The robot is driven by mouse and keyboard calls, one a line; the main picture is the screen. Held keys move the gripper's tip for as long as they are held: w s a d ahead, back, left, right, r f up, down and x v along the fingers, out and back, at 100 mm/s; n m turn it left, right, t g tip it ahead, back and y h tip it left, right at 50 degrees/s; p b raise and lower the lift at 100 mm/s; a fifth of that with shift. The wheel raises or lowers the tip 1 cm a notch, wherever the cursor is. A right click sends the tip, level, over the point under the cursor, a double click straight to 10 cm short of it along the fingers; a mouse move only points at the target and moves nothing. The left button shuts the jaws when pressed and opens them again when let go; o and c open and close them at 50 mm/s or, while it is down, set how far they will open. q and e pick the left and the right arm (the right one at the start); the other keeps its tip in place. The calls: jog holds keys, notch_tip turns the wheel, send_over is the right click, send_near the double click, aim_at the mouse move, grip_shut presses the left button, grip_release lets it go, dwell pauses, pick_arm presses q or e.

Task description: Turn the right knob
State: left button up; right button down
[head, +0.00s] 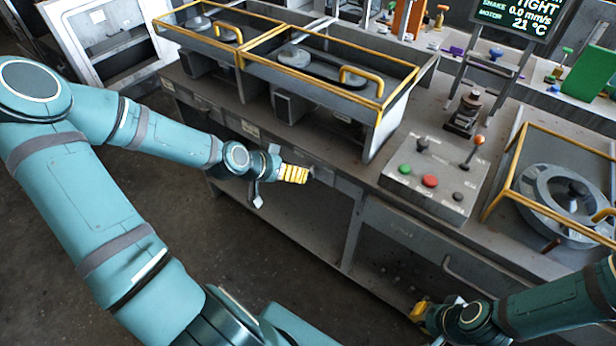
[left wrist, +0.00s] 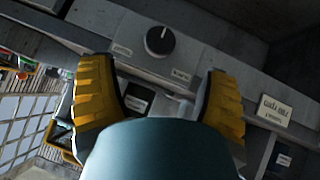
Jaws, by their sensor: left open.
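My left gripper (head: 293,173) is at the front face of the workbench in the head view, below the yellow-railed units. In the left wrist view my left gripper (left wrist: 160,75) is open, its yellow fingers wide apart with nothing between them. A round black knob (left wrist: 160,41) with a white pointer mark sits on a grey panel beyond the fingertips, roughly centred between them and apart from them. In the head view I cannot make out this knob near the gripper. I cannot tell whether it is the right knob. My right gripper (head: 422,310) is low at the bottom edge, partly hidden by its arm.
A grey control box (head: 434,172) with a green button, a red button and an orange-tipped lever stands on the bench. A round blower housing (head: 563,200) sits under a yellow frame at right. A dark square part (left wrist: 138,98) shows between the fingers. The floor before the bench is clear.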

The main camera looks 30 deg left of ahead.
aim_at(308, 179)
pick_arm(q)
jog(key=b+x, duration=0.2)
jog(key=x, duration=0.7)
jog(key=shift+b, duration=0.4)
jog(key=c, duration=1.2)
